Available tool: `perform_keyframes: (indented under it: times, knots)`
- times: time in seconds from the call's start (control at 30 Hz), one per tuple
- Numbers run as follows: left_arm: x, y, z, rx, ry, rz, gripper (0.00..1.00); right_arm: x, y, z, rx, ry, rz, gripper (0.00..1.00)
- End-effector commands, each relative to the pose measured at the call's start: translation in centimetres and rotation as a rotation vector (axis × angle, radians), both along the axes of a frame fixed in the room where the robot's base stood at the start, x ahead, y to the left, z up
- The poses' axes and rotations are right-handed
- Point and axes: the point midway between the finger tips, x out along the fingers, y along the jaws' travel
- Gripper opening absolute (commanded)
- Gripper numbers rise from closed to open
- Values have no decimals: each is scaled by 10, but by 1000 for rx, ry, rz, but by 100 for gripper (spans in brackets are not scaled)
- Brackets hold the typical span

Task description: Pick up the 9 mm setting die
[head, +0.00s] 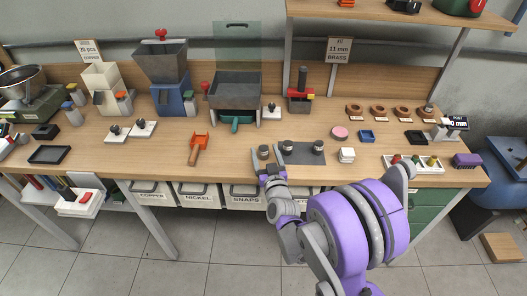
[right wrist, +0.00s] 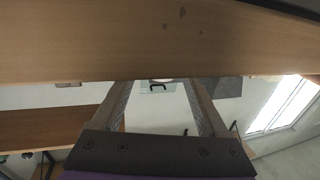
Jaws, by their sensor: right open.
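Several small grey metal cylinders that look like setting dies stand near the front of the bench: one (head: 263,152) at the left, one (head: 287,146) on the dark mat (head: 302,157), and another (head: 318,147) at the mat's right. Their sizes cannot be read, so I cannot tell which is the 9 mm one. My right gripper (head: 267,159) is open at the bench's front edge, its fingers either side of the left cylinder in the picture; contact cannot be told. In the right wrist view its fingers (right wrist: 160,105) are spread, with no die clear between them. My left gripper is out of view.
An orange-handled tool (head: 198,147) lies left. Labelled bins (head: 197,194) hang below the bench.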

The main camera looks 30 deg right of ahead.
Motion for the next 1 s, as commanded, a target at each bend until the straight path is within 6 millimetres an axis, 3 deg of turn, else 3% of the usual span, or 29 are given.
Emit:
perform_keyframes:
  times: [0.13, 0.4, 0.83, 1.0]
  knots:
    - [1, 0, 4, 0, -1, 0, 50, 18, -5, 1, 0, 0, 0, 76]
    - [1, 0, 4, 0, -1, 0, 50, 21, -6, 0, 0, 0, 0, 76]
    - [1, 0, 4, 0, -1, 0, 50, 21, -6, 0, 0, 0, 0, 1]
    - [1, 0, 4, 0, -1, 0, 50, 21, -6, 0, 0, 0, 0, 0]
